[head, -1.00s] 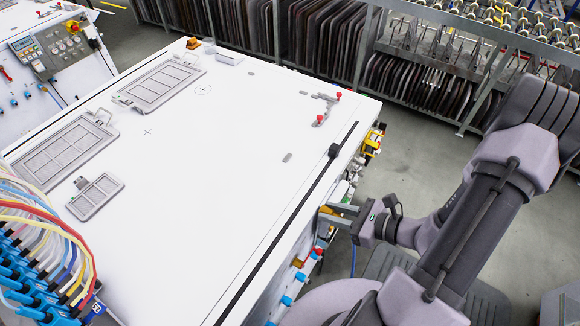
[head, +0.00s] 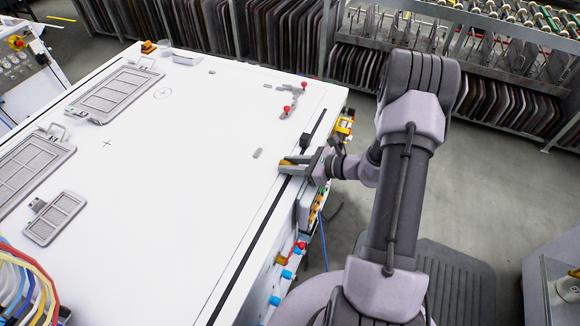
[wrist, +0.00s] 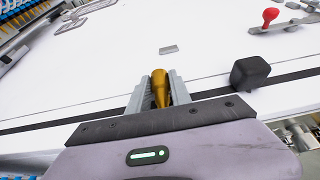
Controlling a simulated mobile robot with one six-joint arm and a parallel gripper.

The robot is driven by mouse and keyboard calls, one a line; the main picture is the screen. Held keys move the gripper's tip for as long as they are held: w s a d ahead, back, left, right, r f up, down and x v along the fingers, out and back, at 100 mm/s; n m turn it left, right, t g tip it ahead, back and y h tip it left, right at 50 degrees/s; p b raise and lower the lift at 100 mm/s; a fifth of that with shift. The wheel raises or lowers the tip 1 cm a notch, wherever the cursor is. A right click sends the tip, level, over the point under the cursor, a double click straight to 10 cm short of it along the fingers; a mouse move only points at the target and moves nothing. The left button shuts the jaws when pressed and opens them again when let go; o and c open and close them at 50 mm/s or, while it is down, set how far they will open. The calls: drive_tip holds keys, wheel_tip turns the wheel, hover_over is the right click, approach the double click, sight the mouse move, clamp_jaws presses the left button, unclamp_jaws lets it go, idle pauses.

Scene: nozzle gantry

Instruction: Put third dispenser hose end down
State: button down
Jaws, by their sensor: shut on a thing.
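My gripper (head: 288,166) is shut on a brass-coloured hose end (wrist: 160,88). In the wrist view the hose end sits between the two grey fingers, with its tapered part towards my wrist. In the head view the fingers and the hose end (head: 285,162) are over the right edge strip of the white table top (head: 190,150). I cannot tell whether the hose end touches the surface. No hose shows clearly behind it.
A black block (wrist: 249,73) on the black edge rail is close to the right of my gripper. Red-knobbed clamps (head: 290,103) stand farther back. Grey framed panels (head: 115,92) lie on the left. Colourful hoses (head: 22,285) are at the lower left. The table's middle is clear.

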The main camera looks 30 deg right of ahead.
drive_tip(key=shift+r, duration=0.1)
drive_tip(key=shift+f+b, duration=0.6)
drive_tip(key=c, duration=1.2)
unclamp_jaws()
drive_tip(key=shift+o, duration=0.2)
drive_tip(key=shift+s, duration=0.1)
drive_tip(key=shift+a, duration=0.1)
